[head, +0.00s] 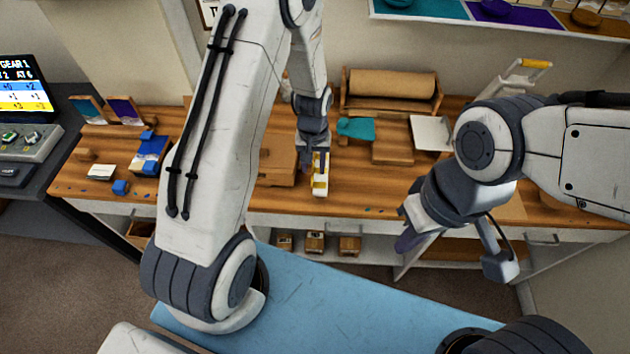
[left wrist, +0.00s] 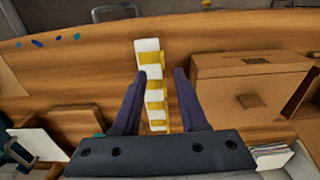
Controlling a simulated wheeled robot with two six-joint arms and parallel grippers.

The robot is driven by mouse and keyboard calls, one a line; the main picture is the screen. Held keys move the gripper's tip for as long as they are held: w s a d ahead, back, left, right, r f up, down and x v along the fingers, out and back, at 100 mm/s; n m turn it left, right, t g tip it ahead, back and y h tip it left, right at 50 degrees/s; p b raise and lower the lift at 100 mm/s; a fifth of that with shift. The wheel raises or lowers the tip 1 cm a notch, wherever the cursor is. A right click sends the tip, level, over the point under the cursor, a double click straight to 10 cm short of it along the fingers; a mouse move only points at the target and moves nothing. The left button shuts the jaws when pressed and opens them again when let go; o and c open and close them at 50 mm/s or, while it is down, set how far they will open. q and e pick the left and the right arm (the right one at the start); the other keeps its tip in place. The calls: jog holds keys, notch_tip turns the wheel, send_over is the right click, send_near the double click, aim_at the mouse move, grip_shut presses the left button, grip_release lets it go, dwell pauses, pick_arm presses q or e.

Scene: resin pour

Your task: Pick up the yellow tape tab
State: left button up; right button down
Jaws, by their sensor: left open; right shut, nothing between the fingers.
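A white strip bearing several yellow tape tabs (left wrist: 154,95) lies on the wooden bench. It also shows in the head view (head: 319,187), partly hidden by my left gripper. My left gripper (left wrist: 160,74) is open above the strip, with one finger on each side and the strip between them. In the head view, my left gripper (head: 320,158) points down over the strip. I cannot tell whether the fingers touch any tab. My right gripper (head: 408,242) is shut and empty, hanging in front of the bench's front edge at the right.
A teal cloth-like piece (head: 356,128), a wooden block (head: 392,150) and a white panel (head: 431,133) are on the bench behind. A brown roll (head: 392,84) sits at the back.

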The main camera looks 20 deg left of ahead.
aim_at(312, 179)
pick_arm(q)
jog(key=f, duration=0.1)
jog(key=f+p, duration=0.1)
jog(key=f, duration=0.1)
jog(key=shift+s+a+f, duration=0.15)
jog(key=shift+s, duration=0.1)
jog(key=shift+f+p, duration=0.35)
jog(key=shift+f, duration=0.35)
grip_shut()
